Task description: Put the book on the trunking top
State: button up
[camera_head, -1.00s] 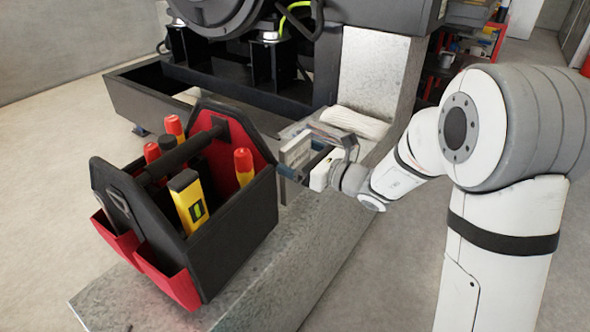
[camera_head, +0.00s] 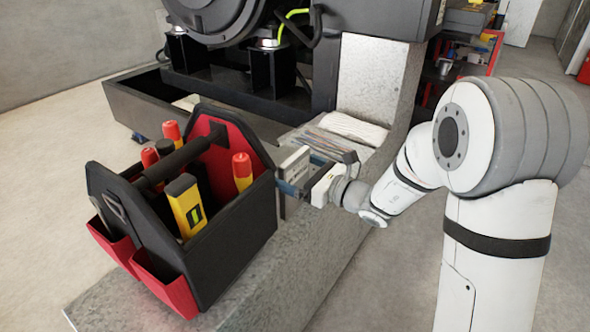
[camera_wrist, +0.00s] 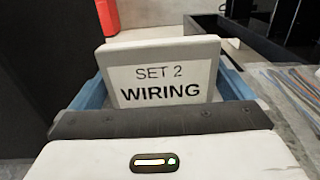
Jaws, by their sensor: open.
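The book (camera_head: 295,163) is a grey slab that stands upright just right of the toolbox. In the wrist view its label reads "SET 2 WIRING" (camera_wrist: 160,84). The trunking top (camera_head: 290,262) is the grey speckled metal surface running under the toolbox, and the book appears to stand on it; its lower edge is partly hidden. My gripper (camera_head: 298,174) is open around the book, with a blue finger on either side. In the wrist view my gripper (camera_wrist: 160,98) shows the blue fingers beyond the book's side edges.
A black and red toolbox (camera_head: 240,225) with several tools stands on the trunking, close left of the book. The black genset frame (camera_head: 140,100) is behind. Bare trunking lies in front.

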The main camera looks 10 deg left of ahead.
jog(key=p+v, duration=0.2)
jog(key=v, duration=0.9)
jog(key=s+d+f+n+g+h, duration=0.2)
jog(key=s+n+g+h, duration=0.5)
jog(key=s+n, duration=0.65)
jog(key=s+d+n+h, duration=0.2)
jog(key=d+n+h, duration=0.2)
jog(key=d, duration=0.4)
jog(key=s+d+n+t+h, duration=0.1)
jog(key=s+d+n+h, duration=0.2)
jog(key=d+n+h, duration=0.2)
jog(key=d, duration=0.3)
jog(key=shift+d+r+h, duration=0.15)
jog(key=shift+r+h, duration=0.05)
jog(key=shift+h, duration=0.1)
